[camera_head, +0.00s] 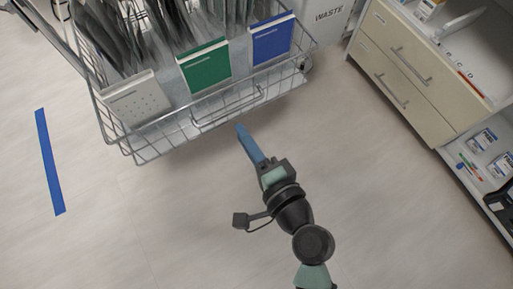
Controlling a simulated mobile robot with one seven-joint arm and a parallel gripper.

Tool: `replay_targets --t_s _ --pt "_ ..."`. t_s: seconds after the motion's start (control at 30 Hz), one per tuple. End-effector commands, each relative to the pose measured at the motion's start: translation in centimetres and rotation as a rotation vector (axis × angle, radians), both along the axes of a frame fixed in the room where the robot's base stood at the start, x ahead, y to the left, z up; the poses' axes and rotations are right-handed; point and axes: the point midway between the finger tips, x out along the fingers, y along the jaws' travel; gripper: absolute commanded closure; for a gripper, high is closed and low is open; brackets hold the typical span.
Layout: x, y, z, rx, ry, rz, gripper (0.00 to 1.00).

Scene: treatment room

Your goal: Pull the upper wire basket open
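A grey wire basket (165,143) fills the upper left of the view. It holds dark and clear sleeves, with a white, a green and a blue panel along its front. A wire loop handle (229,106) runs across the middle of its front. I see one basket clearly; whether another lies beneath it I cannot tell. My gripper (240,128) points up the picture at the basket's front, its blue tip just below the handle in the picture. No contact shows. The fingers overlap in this view, so their gap is hidden.
A beige drawer cabinet (383,83) with open shelves stands on the right. A white waste bin (325,18) is behind, between basket and cabinet. A blue tape strip (49,160) marks the floor at left. The floor around my arm is clear.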

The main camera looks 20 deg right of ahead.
Motion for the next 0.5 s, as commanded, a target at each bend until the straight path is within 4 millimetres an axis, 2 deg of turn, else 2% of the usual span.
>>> replay_targets --t_s 0.03,0.2,0.5 --pt "-1.1 -0.4 0.2 0.000 0.003 -0.003 0.75" --pt "-3.5 -1.0 0.7 0.000 0.002 -0.003 0.75" --pt "-4.6 -1.3 1.0 -0.001 -0.001 -0.001 0.75"
